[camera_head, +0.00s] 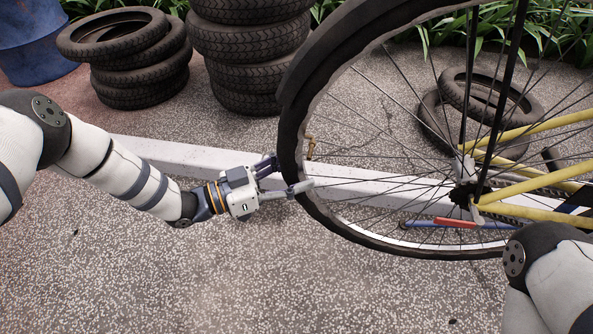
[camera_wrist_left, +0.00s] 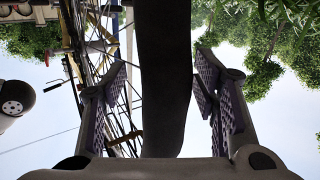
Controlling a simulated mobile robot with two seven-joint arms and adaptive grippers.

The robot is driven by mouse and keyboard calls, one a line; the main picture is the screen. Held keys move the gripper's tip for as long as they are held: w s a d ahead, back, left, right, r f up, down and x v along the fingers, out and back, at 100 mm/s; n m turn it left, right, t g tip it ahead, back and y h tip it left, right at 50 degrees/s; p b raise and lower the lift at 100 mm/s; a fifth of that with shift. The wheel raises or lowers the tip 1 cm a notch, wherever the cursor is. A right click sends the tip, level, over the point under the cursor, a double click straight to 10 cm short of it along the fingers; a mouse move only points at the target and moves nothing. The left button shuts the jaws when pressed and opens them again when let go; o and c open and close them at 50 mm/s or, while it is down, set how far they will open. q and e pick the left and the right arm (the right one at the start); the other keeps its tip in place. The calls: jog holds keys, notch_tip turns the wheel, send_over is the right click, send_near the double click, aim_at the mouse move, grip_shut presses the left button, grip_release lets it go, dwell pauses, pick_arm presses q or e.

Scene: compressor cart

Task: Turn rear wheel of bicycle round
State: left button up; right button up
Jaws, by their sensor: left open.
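The bicycle's rear wheel (camera_head: 291,120) fills the upper right of the head view, with a dark tyre, thin spokes and a hub (camera_head: 466,194) joined to yellow frame tubes (camera_head: 535,213). My left gripper (camera_head: 288,176) is open at the wheel's left edge, one finger on each side of the tyre. In the left wrist view, the tyre (camera_wrist_left: 163,80) runs between the two ridged finger pads, with a gap on each side. The spokes show behind the left finger there. The right arm shows at the lower right of the head view; its gripper is out of the picture.
A pale kerb beam (camera_head: 180,155) crosses the ground behind the wheel. Stacked tyres (camera_head: 250,75) and a lower tyre pile (camera_head: 140,80) stand at the back left, beside a blue barrel (camera_head: 35,45). A red-handled tool (camera_head: 455,222) shows through the spokes. The front left ground is clear.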

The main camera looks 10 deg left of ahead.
pick_arm(q)
jog(key=shift+w+d, duration=0.2)
jog(key=shift+d, duration=0.1)
jog(key=shift+c, duration=0.3)
